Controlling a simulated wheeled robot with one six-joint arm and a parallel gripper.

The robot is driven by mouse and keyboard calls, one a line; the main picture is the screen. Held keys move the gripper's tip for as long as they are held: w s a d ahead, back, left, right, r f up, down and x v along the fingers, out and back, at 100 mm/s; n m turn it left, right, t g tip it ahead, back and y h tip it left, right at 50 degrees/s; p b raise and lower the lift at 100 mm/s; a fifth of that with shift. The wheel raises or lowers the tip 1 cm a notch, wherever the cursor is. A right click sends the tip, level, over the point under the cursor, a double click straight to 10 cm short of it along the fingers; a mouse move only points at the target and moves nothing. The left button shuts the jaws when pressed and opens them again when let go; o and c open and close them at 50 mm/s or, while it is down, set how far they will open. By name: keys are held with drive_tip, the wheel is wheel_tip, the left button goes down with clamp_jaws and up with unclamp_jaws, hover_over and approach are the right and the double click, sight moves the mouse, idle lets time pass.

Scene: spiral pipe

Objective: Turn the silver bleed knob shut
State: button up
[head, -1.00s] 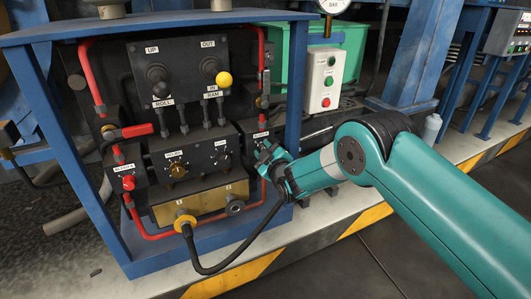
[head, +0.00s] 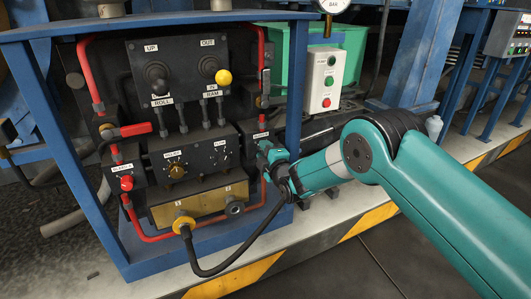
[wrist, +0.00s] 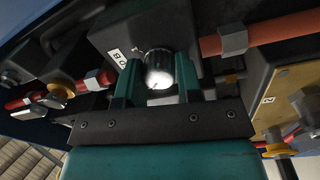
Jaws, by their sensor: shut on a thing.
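The silver bleed knob (wrist: 158,77) shows in the wrist view as a bright round end on a dark collar, against a dark block with a white label. My gripper (wrist: 158,68) has one teal finger on each side of the knob and is shut on it. In the head view my gripper (head: 263,147) reaches the right side of the valve panel, just below a small white label. It hides the knob there.
A red knob (head: 127,183) sits at the panel's left. A brass-coloured knob (head: 177,171) is in the middle. A black hose (head: 238,262) loops below my gripper. The blue frame post (head: 294,90) stands close to my wrist. A red pipe (wrist: 270,35) runs near my fingers.

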drive_tip(key=shift+a, duration=0.15)
drive_tip(key=o, duration=0.9)
drive_tip(key=shift+o, duration=0.2)
drive_tip(key=r+b+v, duration=0.1)
drive_tip(key=b+v, duration=1.1)
drive_tip(key=v, duration=0.5)
drive_tip(key=shift+s+d+f, duration=0.15)
drive_tip(key=shift+d+f, duration=0.1)
drive_tip(key=shift+f, duration=0.2)
drive_tip(key=shift+r, duration=0.1)
